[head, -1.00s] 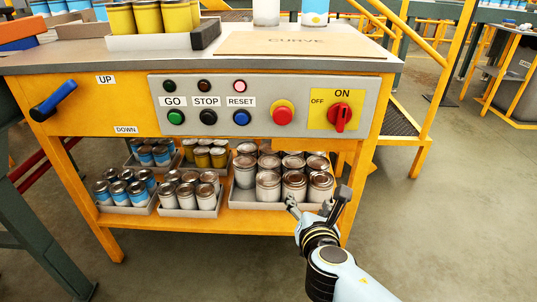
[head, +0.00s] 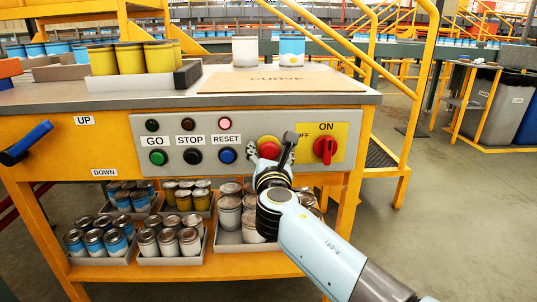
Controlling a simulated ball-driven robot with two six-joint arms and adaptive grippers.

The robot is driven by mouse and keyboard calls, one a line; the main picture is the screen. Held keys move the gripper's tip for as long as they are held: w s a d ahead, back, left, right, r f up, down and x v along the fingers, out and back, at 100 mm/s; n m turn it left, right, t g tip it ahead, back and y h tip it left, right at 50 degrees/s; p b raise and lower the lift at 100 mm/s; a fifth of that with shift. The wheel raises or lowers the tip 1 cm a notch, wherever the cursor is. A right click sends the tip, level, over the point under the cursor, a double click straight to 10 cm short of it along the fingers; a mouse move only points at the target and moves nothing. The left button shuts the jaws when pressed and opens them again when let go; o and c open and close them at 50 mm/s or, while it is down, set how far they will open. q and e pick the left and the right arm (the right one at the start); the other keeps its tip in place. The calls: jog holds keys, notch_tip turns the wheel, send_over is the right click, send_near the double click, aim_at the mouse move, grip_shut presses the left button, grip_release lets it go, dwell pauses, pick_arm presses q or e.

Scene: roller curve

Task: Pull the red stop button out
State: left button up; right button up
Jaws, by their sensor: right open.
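The red stop button (head: 269,150) sits on a yellow collar on the grey control panel (head: 173,127), left of the red ON/OFF switch (head: 325,150). My right gripper (head: 270,146) is open in front of the panel, with one finger to the left of the red button and one to the right. Whether the fingers touch the button cannot be told. The lower part of the button's surround is hidden by my gripper. My left gripper is not in view.
Green, black and blue buttons (head: 227,156) and small lamps are left of the red button. A blue-handled lever (head: 27,143) is at far left. Cans in trays fill the shelf below. Yellow stair rails (head: 409,110) stand at right.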

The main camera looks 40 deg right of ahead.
jog(key=shift+w+d, duration=0.15)
jog(key=c, duration=1.3)
jog(key=shift+s+a, duration=0.3)
jog(key=shift+s, duration=0.2)
jog(key=shift+c, duration=0.2)
jog(key=shift+f, duration=0.1)
jog(key=o, duration=0.9)
jog(key=shift+c, duration=0.2)
jog(key=o, duration=0.4)
jog(key=shift+a, duration=0.1)
jog(key=shift+o, duration=0.4)
jog(key=shift+s+a, duration=0.1)
jog(key=shift+s, duration=0.1)
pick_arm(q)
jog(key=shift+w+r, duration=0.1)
pick_arm(e)
jog(key=v, duration=0.7)
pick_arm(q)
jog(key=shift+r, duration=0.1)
pick_arm(e)
jog(key=shift+s, duration=0.1)
